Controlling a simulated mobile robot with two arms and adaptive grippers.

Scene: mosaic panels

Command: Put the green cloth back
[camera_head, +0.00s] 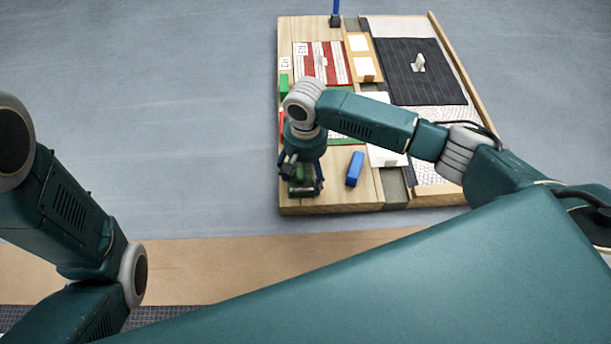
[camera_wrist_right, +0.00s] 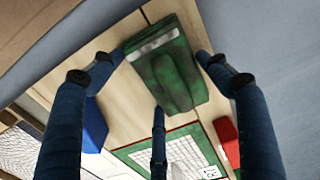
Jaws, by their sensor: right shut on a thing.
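The green cloth (camera_wrist_right: 178,75) looks like a thick dark-green pad with a raised ridge and a pale band at one end. It lies between the three blue fingers of my right gripper (camera_wrist_right: 160,75) in the right wrist view, and the gripper is shut on it. In the head view my right gripper (camera_head: 302,183) is over the near left corner of the wooden board (camera_head: 335,199). The green cloth (camera_head: 301,188) shows only partly there, between the fingers. I cannot tell whether it touches the board. My left gripper is out of view.
A blue block (camera_head: 355,169) lies just right of the gripper. A red block (camera_wrist_right: 227,140) and a green-bordered panel (camera_wrist_right: 135,153) are close by. A red-striped panel (camera_head: 310,62) and a dark panel (camera_head: 400,80) are farther back. The grey floor left of the board is clear.

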